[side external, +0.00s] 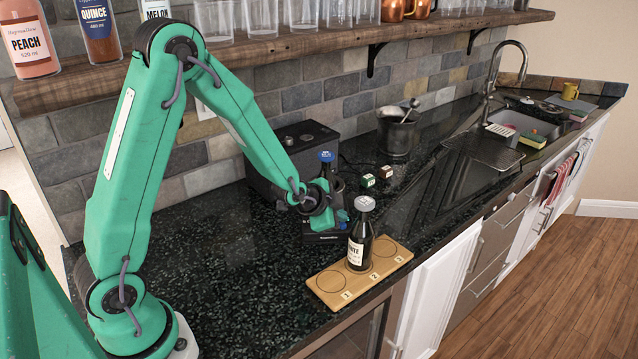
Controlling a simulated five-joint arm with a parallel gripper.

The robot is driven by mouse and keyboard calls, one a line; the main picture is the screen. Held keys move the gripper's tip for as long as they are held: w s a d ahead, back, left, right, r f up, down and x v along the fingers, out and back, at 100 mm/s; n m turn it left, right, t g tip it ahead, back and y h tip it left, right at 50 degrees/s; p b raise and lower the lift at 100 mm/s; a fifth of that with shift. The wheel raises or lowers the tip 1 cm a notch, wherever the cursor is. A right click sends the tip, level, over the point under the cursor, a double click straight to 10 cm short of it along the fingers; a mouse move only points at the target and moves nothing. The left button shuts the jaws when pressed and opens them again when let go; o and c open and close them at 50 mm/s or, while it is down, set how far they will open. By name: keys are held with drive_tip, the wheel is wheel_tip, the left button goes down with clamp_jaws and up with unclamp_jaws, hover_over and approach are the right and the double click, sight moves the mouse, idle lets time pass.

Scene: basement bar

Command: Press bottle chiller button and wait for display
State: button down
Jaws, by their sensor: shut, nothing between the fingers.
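The bottle chiller (292,138) is a black box on the dark counter against the tiled wall. A dark bottle with a blue cap (327,156) stands at its front, partly hidden by my arm. My gripper (327,218) is shut and empty, pointing down at the low front part of the chiller. I cannot tell whether it touches the chiller. The button and any display are hidden behind my gripper or too small to make out. A dark bottle with a grey cap and white label (359,240) stands upright on a wooden board (328,281), just right of my gripper.
Two small cubes (386,172) and a dark bucket with metal tools (398,133) stand behind. A shelf (290,55) with glasses and bottles runs above. A sink (515,120) is far right. The front left counter is clear.

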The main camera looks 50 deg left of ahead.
sight(337, 231)
drive_tip(key=shift+r, duration=0.45)
drive_tip(key=shift+r, duration=0.1)
wheel_tip(337, 231, up, 5)
drive_tip(key=shift+f, duration=0.1)
idle(0.7)
idle(0.6)
drive_tip(key=s+d+r+n+g, duration=0.1)
drive_tip(key=s+r+n, duration=0.3)
drive_tip(key=s, duration=0.9)
drive_tip(key=s+d+r+n+g, duration=0.2)
drive_tip(key=s+r+n, duration=0.2)
drive_tip(key=s+r, duration=0.5)
drive_tip(key=shift+s+d+r+g+h, duration=0.15)
drive_tip(key=shift+s+d+g+h, duration=0.2)
drive_tip(key=shift+s, duration=1.7)
